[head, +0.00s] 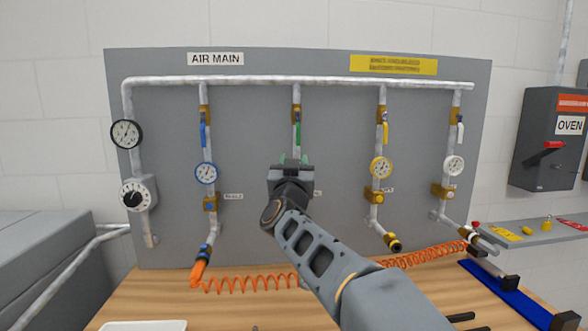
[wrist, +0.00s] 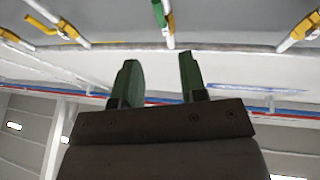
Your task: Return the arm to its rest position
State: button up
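My arm reaches up from the lower right of the head view toward the grey panel (head: 250,120). My gripper (head: 294,159) is in front of the panel's middle pipe, below the green valve handle (head: 298,135), and hides part of that pipe. In the wrist view, the two green fingers of my gripper (wrist: 158,66) stand apart with nothing between them. The middle pipe (wrist: 168,25) shows beyond the fingers. I cannot tell the exact gap from the fingertips to the panel.
The panel carries several pipes, valves and gauges. A wooden bench (head: 150,295) lies below, with an orange coiled hose (head: 245,284), a blue rail (head: 510,296) and a white tray (head: 143,325). A grey oven box (head: 540,150) hangs at the right. A grey cabinet (head: 50,260) stands at the left.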

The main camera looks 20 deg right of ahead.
jog(key=shift+s+a, duration=0.1)
jog(key=shift+s, duration=0.1)
dwell(0.4)
jog(key=w+a+f+n+g+y, duration=0.2)
jog(key=a+f+n+y, duration=0.3)
jog(key=f+y, duration=0.4)
jog(key=s+a+f+g+y+p, duration=0.1)
jog(key=s+a+f+g, duration=0.15)
jog(key=f, duration=0.35)
jog(key=s+a+f+g+y+p, duration=0.1)
jog(key=s+a+f+g, duration=0.15)
jog(key=f+g, duration=0.2)
jog(key=s+d+f+g+p, duration=0.1)
jog(key=s+f+g, duration=0.1)
jog(key=s, duration=0.5)
jog(key=s+d+f+g+p, duration=0.1)
jog(key=s+f+g+p, duration=0.1)
jog(key=s, duration=0.4)
jog(key=s+f+g+h+p, duration=0.1)
jog(key=s+f+g, duration=0.2)
jog(key=s+f, duration=0.2)
jog(key=shift+s+d+f+n+g+p, duration=0.3)
jog(key=shift+s+d+n+p, duration=0.1)
jog(key=shift+s, duration=0.9)
